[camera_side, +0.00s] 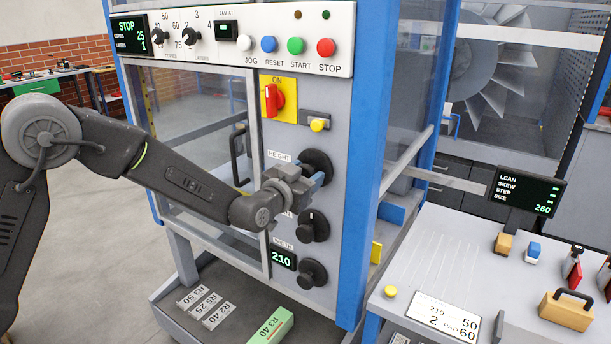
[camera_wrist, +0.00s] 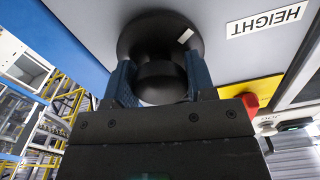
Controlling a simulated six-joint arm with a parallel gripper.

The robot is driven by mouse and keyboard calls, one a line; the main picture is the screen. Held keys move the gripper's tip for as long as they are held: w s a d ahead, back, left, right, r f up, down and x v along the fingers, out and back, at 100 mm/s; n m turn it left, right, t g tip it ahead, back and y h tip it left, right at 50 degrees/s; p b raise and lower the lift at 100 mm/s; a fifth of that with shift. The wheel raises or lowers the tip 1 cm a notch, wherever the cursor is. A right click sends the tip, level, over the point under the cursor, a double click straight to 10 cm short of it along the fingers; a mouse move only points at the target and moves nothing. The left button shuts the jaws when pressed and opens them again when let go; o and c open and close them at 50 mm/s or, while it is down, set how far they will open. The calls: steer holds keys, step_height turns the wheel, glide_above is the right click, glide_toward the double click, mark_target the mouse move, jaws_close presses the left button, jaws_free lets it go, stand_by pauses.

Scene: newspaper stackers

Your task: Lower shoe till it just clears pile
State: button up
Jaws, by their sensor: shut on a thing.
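The black HEIGHT knob (camera_side: 319,163) is on the grey front panel of the blue-framed machine, beside its HEIGHT label (camera_side: 279,156). My gripper (camera_side: 315,181) is at this knob. In the wrist view the blue fingers of my gripper (camera_wrist: 158,82) are shut on the HEIGHT knob (camera_wrist: 152,35), one on each side of its raised grip. A white mark shows on the knob's rim, toward the HEIGHT label (camera_wrist: 267,19). I cannot make out the shoe or the pile in either view.
Below are a middle knob (camera_side: 314,226), its label partly hidden by my gripper, and a lower knob (camera_side: 312,273) beside a display (camera_side: 283,259) reading 210. A red switch (camera_side: 274,100) and yellow button (camera_side: 318,124) sit above. A screen (camera_side: 526,192) at right reads SIZE 260.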

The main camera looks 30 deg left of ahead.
steer(key=m, duration=0.6)
steer(key=shift+a+m, duration=0.1)
steer(key=shift+m, duration=0.2)
stand_by(0.5)
steer(key=o, duration=0.9)
steer(key=s, duration=1.3)
steer(key=shift+s, duration=0.4)
steer(key=shift+r, duration=0.1)
